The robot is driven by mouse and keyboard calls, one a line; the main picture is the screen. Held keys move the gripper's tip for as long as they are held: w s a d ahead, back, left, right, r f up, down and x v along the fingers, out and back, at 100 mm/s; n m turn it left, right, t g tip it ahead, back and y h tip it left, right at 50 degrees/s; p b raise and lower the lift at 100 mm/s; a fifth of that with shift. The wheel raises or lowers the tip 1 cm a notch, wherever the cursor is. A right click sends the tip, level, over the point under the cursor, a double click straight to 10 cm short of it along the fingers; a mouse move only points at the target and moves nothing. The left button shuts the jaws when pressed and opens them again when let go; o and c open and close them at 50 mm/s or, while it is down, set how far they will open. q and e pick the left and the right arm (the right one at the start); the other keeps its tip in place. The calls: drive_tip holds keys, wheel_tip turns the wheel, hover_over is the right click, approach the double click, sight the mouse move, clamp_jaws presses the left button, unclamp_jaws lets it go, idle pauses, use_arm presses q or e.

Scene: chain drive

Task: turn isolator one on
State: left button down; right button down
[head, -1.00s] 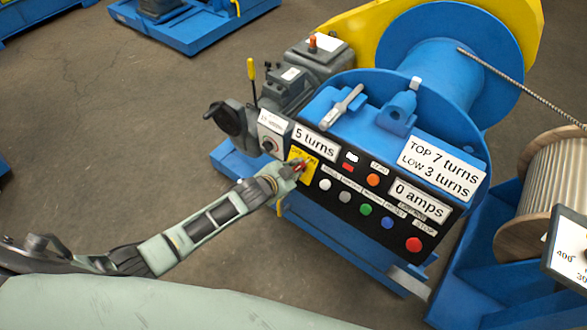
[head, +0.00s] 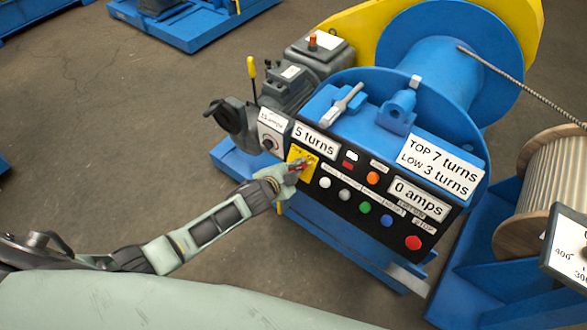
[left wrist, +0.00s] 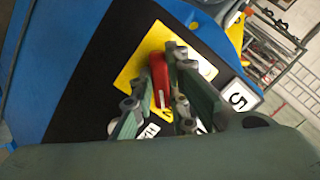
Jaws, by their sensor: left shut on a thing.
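The isolator is a red handle (left wrist: 159,80) on a yellow plate (left wrist: 133,73), at the left end of the black control panel. In the head view the yellow plate (head: 296,156) shows beside my left gripper (head: 297,167), and only a little red shows at the fingertips. In the left wrist view my left gripper (left wrist: 162,84) has its fingers on both sides of the red handle, shut on it. The handle runs nearly along the fingers. The small print on the plate is too blurred to read. My right gripper is not in view.
The black panel (head: 338,203) carries several coloured buttons right of the plate, including a red one (head: 413,243). A grey box with a knob (head: 268,144) sits just left of it. A blue winch drum (head: 440,75) stands behind. Open floor (head: 120,150) lies left.

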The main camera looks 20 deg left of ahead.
use_arm(q)
drive_tip(key=c, duration=1.7)
unclamp_jaws()
drive_tip(key=v, duration=1.2)
